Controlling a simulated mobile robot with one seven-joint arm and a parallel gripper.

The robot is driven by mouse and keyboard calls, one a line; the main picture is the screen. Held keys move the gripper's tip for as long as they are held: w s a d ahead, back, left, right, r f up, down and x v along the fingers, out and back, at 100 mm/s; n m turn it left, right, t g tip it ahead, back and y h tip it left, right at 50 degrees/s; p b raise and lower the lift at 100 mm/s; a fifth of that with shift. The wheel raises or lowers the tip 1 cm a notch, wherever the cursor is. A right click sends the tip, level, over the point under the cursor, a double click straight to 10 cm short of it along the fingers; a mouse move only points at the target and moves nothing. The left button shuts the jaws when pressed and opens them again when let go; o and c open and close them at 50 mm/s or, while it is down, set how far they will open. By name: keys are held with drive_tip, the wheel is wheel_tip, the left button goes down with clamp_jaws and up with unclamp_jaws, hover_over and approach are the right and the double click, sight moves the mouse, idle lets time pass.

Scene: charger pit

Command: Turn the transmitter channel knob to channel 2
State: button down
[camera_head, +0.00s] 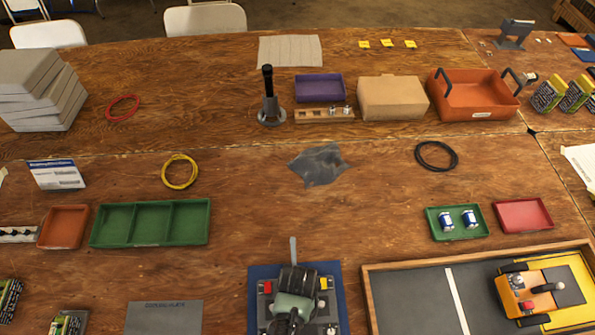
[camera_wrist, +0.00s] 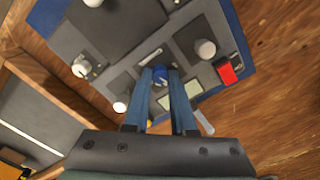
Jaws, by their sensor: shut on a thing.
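The transmitter (camera_head: 325,312) is a grey panel on a blue mat at the bottom middle of the head view, largely covered by my arm. The wrist view shows its panel (camera_wrist: 125,40) close up, tilted in the picture. A red switch (camera_wrist: 227,72) is at the right.
A pale upright antenna (camera_head: 293,250) rises at the transmitter's far edge. A wood-framed dark tray (camera_head: 410,300) with an orange-and-black toy vehicle (camera_head: 541,291) lies close on the right. A grey plate (camera_head: 165,317) lies on the left.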

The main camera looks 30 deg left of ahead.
drive_tip(key=shift+n+p, duration=0.9)
drive_tip(key=shift+n, duration=1.5)
drive_tip(key=c, duration=0.7)
unclamp_jaws()
drive_tip(key=shift+c, duration=0.2)
drive_tip(key=shift+r, duration=0.1)
wheel_tip(320, 180, up, 13)
drive_tip(key=shift+w, duration=0.1)
